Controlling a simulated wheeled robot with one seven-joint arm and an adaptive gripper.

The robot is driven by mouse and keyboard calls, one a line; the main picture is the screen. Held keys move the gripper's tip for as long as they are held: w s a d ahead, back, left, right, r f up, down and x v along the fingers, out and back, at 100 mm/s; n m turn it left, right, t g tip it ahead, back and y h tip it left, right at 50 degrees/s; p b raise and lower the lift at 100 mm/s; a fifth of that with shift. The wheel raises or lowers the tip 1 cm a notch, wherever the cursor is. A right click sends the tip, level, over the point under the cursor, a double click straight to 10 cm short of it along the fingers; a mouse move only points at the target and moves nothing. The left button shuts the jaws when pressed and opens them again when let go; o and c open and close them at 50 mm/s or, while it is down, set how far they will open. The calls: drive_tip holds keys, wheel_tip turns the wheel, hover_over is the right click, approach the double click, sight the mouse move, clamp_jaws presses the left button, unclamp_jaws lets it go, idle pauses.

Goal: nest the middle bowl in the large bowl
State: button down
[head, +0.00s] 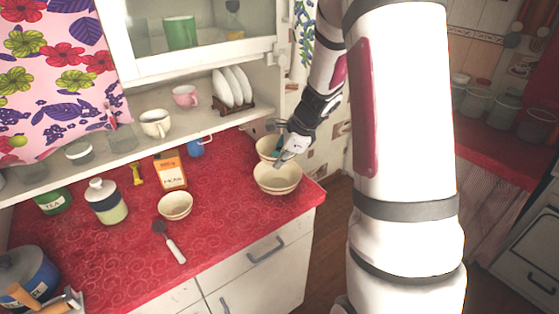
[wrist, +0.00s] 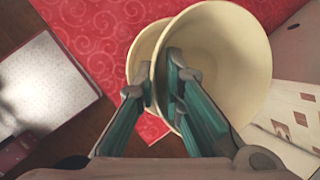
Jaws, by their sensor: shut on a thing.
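The large cream bowl (head: 278,184) stands upright on the right end of the red counter. My gripper (head: 281,153) is just behind it, shut on the rim of the middle bowl (head: 264,146). In the wrist view the middle bowl (wrist: 228,60) fills the right side, its near rim between the fingers (wrist: 164,82), one finger inside and one outside. The large bowl (wrist: 145,45) shows to its left, mostly hidden behind it. The middle bowl overlaps the large bowl in view; whether they touch I cannot tell.
A small bowl (head: 175,207) and a dark-headed utensil (head: 170,241) lie left on the counter. An orange-and-white box (head: 171,172) and a blue mug (head: 198,147) stand farther back. A plate rack (head: 234,106) is on the shelf above. The counter's right edge is close to the large bowl.

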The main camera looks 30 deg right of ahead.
drive_tip(key=shift+w+f+b, duration=0.1)
drive_tip(key=shift+f+b, duration=1.05)
drive_tip(key=shift+f, duration=0.45)
drive_tip(key=shift+f+b, duration=0.35)
drive_tip(key=shift+f, duration=0.1)
drive_tip(key=shift+f+b, duration=2.45)
idle(2.8)
drive_tip(key=c, duration=1.6)
unclamp_jaws()
drive_tip(key=shift+s, duration=0.2)
